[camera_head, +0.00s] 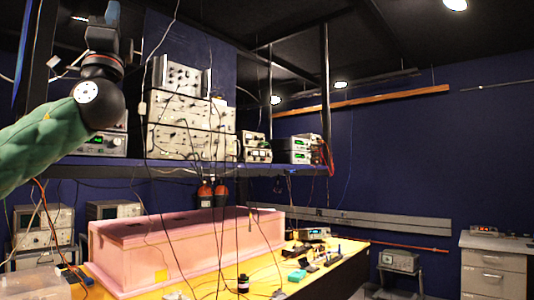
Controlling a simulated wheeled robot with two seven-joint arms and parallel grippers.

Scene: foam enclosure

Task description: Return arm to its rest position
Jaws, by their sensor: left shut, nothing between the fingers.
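My left arm comes in from the left edge in a green sleeve, with a round black joint at its end. My left gripper (112,14) points up from that joint at the top left of the head view. It is shut and empty, held high in front of the instrument shelf and apart from the table. Its fingertips are small and dark against the dark ceiling. My right arm and right gripper are not in view.
A long pink foam enclosure (185,245) stands on the yellow table (345,270), with small tools and parts at its right. Stacked instruments (190,110) fill the shelf (260,168) above. Loose cables hang down near my arm. A drawer cabinet (493,275) stands far right.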

